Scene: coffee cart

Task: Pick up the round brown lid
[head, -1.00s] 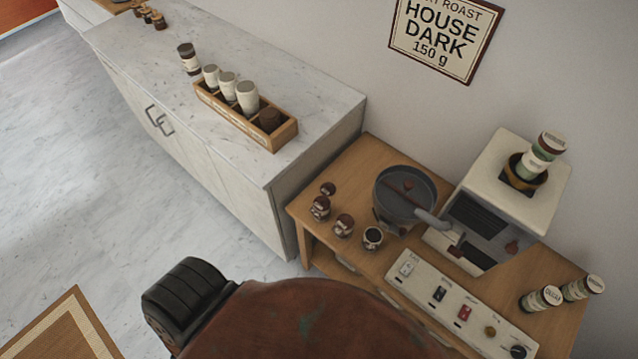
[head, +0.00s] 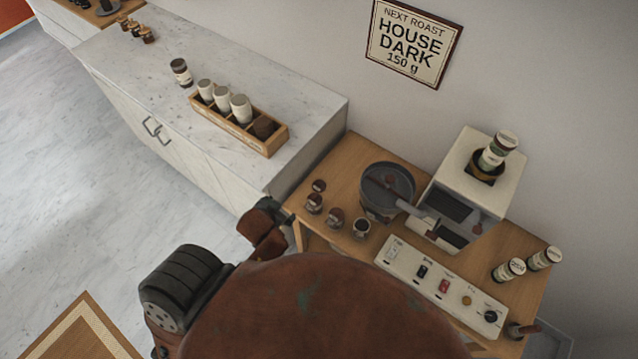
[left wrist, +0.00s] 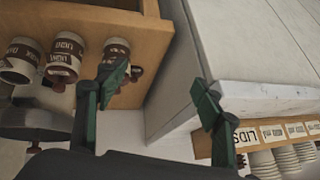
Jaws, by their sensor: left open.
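The round brown lid (head: 318,186) looks like the small dark piece at the back left of the wooden cart top, behind a row of small labelled jars (head: 336,217). In the left wrist view a small brown round piece (left wrist: 137,72) sits beside the nearest jar (left wrist: 116,48), partly hidden. My left gripper (head: 288,217) is at the cart's left edge, near the jars. In the left wrist view its green fingers (left wrist: 160,88) are spread and empty, one overlapping the nearest jar. My right gripper is not in view.
A white marble counter (head: 300,110) stands left of the cart, with a wooden crate (head: 270,146) of cups on it. The roaster pan (head: 388,180), white machine (head: 465,165) and control panel (head: 440,285) fill the cart's middle and right.

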